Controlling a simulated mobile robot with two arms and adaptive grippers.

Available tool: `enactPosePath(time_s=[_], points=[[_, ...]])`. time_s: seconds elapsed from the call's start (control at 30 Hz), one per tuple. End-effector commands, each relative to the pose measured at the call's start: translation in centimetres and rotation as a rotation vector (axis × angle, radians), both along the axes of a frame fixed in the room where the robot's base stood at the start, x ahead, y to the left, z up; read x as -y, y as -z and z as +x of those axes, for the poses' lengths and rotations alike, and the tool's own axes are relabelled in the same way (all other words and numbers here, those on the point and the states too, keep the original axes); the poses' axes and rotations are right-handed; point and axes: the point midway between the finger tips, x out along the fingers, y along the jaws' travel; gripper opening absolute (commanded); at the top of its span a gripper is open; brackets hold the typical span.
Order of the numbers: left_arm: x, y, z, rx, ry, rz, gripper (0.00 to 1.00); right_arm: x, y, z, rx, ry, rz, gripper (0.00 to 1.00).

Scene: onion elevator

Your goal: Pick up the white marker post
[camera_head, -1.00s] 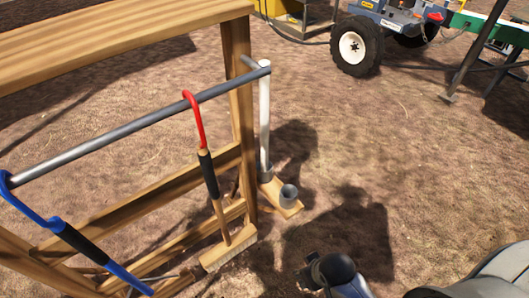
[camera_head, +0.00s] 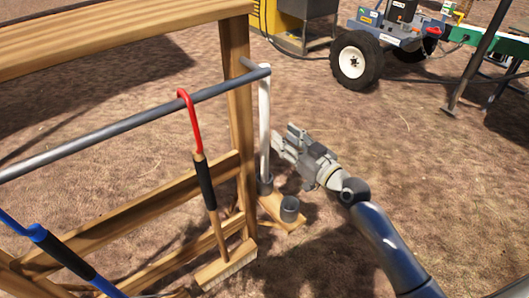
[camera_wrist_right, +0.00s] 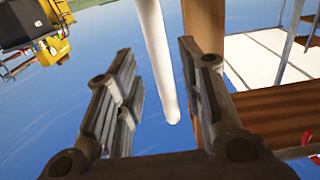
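The white marker post (camera_head: 264,125) stands upright in a grey socket (camera_head: 265,185) on a small wooden base (camera_head: 277,215), beside the wooden rack. My right gripper (camera_head: 284,142) is just to the right of the post's middle, its fingers pointing toward it. In the right wrist view the white post (camera_wrist_right: 157,60) shows between the two spread fingers, with gaps on both sides. The right gripper is open and empty. My left gripper is not in view.
A wooden rack (camera_head: 238,90) with a grey rail (camera_head: 130,122) stands left of the post. A red-hooked broom (camera_head: 205,185) and a blue-handled tool (camera_head: 65,255) hang there. A second, empty grey socket (camera_head: 289,208) is on the base. A wheeled cart (camera_head: 400,35) stands behind; ground between is clear.

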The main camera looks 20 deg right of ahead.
Motion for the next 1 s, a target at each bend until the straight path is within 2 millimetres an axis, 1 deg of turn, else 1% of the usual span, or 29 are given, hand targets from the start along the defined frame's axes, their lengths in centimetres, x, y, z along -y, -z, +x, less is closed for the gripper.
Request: enactPosePath(time_s=[0.1, 0.3, 0.4, 0.63, 0.8, 0.9, 1.0], points=[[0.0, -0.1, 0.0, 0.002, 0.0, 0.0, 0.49, -0.1, -0.4, 1.3, 0.012, 0.008, 0.007, 0.36], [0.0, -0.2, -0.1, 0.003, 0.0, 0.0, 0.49, -1.1, -0.4, 4.0, 0.011, 0.007, 0.007, 0.36], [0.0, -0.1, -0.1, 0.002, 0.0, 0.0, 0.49, -1.4, -0.4, 4.9, 0.009, 0.006, 0.007, 0.36], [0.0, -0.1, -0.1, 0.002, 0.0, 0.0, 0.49, -1.8, -0.7, 6.1, 0.011, 0.006, 0.006, 0.36], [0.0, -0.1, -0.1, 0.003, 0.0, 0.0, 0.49, -2.4, -1.5, 8.4, 0.011, 0.005, 0.008, 0.36], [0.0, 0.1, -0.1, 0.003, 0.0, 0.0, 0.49, -2.8, -1.4, 9.5, 0.008, 0.005, 0.006, 0.36], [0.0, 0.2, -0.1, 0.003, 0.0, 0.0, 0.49, -3.1, -1.4, 10.1, 0.008, 0.005, 0.006, 0.36]])
